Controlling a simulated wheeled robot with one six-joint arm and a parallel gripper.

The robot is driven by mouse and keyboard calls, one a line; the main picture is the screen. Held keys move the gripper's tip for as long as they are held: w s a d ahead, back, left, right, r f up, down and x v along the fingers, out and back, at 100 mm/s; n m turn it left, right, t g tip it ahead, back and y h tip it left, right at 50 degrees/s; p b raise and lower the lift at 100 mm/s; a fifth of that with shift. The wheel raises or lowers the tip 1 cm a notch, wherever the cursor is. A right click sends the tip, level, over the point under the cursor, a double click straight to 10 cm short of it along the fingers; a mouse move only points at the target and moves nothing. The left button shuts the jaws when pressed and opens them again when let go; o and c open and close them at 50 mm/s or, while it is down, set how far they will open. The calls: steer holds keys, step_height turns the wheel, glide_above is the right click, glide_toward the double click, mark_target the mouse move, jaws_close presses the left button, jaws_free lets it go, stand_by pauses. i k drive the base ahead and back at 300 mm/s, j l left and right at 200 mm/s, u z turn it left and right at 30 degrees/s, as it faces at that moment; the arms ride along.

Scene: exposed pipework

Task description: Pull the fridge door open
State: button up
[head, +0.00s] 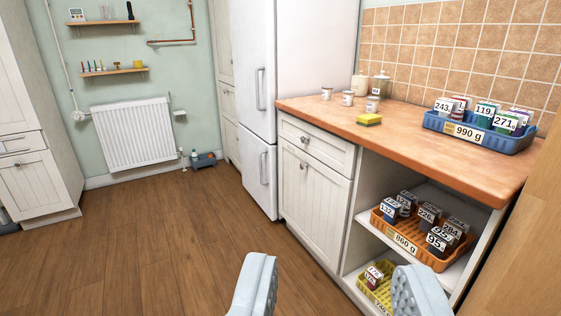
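The white fridge (252,70) stands at the back, just left of the worktop's far end. It has a tall upper door with a vertical handle (259,89) and a smaller lower door (257,173) with its own vertical handle (264,168). Both doors look shut. My gripper (335,290) shows at the bottom of the view, with its two pale fingers wide apart and nothing between them. It is well short of the fridge, in front of the base cabinet and open shelves.
The wooden worktop (400,140) holds a blue basket (480,136), a yellow sponge (368,119) and several jars. Shelves below hold an orange basket (415,240) and a yellow basket (378,287). A toolbox (204,160) stands near the radiator (133,134). The wooden floor (160,235) at left is clear.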

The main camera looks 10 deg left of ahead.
mark_target(254, 22)
steer(key=i+j+u, duration=0.15)
steer(key=i+u, duration=0.25)
steer(key=i, duration=0.15)
steer(key=i+u, duration=0.4)
steer(key=i, duration=0.15)
steer(key=i+j+z, duration=0.25)
steer(key=i+z, duration=0.15)
steer(key=i+j+z, duration=0.75)
steer(key=j, duration=0.25)
steer(key=i+j+z, duration=0.1)
steer(key=j, duration=0.25)
steer(key=i+j, duration=0.15)
steer(key=j, duration=0.2)
steer(key=i+j+z, duration=0.15)
steer(key=j, duration=0.25)
